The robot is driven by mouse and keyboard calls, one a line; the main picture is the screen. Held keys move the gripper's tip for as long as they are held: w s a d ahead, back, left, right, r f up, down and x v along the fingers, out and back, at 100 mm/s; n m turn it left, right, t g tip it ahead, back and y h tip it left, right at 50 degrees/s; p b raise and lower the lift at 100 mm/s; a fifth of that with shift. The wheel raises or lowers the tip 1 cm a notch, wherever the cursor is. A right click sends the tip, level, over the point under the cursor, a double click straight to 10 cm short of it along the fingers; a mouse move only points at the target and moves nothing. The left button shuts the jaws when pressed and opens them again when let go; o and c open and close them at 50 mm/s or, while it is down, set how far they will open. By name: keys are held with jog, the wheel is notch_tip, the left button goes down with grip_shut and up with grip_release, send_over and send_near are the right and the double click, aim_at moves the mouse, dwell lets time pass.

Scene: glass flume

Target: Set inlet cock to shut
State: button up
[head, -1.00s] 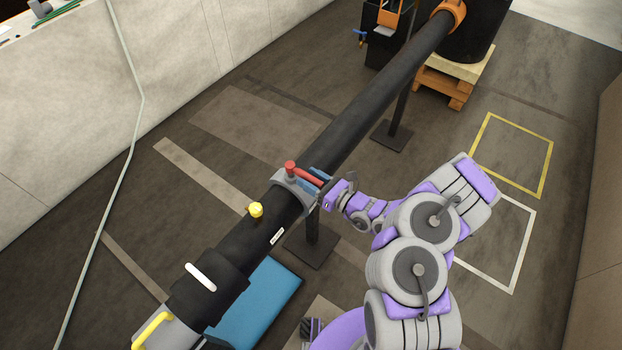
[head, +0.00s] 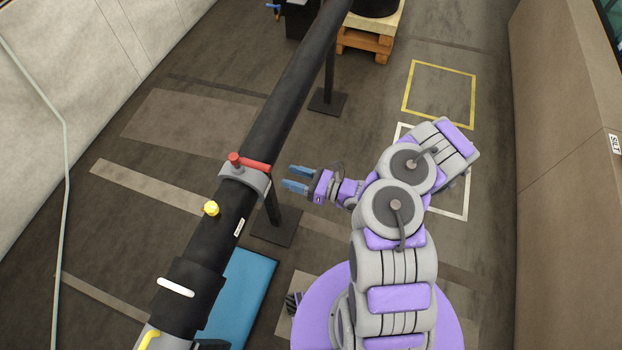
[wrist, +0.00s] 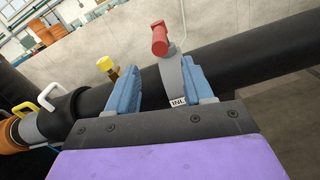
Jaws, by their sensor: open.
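The inlet cock is a red lever (head: 254,164) on a grey collar (head: 258,182) around the black pipe. The lever lies crosswise to the pipe, its free end to the right, toward my gripper. My gripper (head: 290,179) is open and empty, a short gap to the right of the lever's end. In the wrist view the red lever (wrist: 160,40) stands end-on beyond and above the gap between the blue fingers (wrist: 160,84). A white label reading "INL" (wrist: 178,103) shows by the right finger. The fingers hide part of the collar and pipe.
A yellow knob (head: 211,208) and a white handle (head: 176,287) sit nearer along the pipe (head: 282,110). A pipe stand (head: 277,226) and a blue panel (head: 240,290) are below. A wooden pallet (head: 365,43) stands at the back.

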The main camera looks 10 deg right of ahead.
jog(key=shift+p+v, duration=0.5)
jog(key=shift+v, duration=2.1)
jog(key=s+a+r+n+g+y, duration=0.1)
jog(key=s+a+r+n+g, duration=0.1)
jog(key=a+r+n+g, duration=0.45)
jog(key=s+a+r+n+g+y, duration=0.2)
jog(key=a+r+n+g, duration=0.15)
jog(key=r+n, duration=0.6)
jog(key=s+a+r+n+g+h, duration=0.1)
jog(key=s+r+n+g+h, duration=0.45)
jog(key=s+r, duration=0.45)
jog(key=s+d+r+n+t+h, duration=0.2)
jog(key=s+d+h, duration=0.4)
jog(key=d, duration=0.1)
jog(key=s+d+r+n+t+h, duration=0.2)
jog(key=s+d+r+n+h, duration=0.1)
jog(key=s+d+h, duration=0.3)
jog(key=shift+s+d+h, duration=0.35)
jog(key=shift+s+d, duration=0.15)
jog(key=shift+d, duration=0.2)
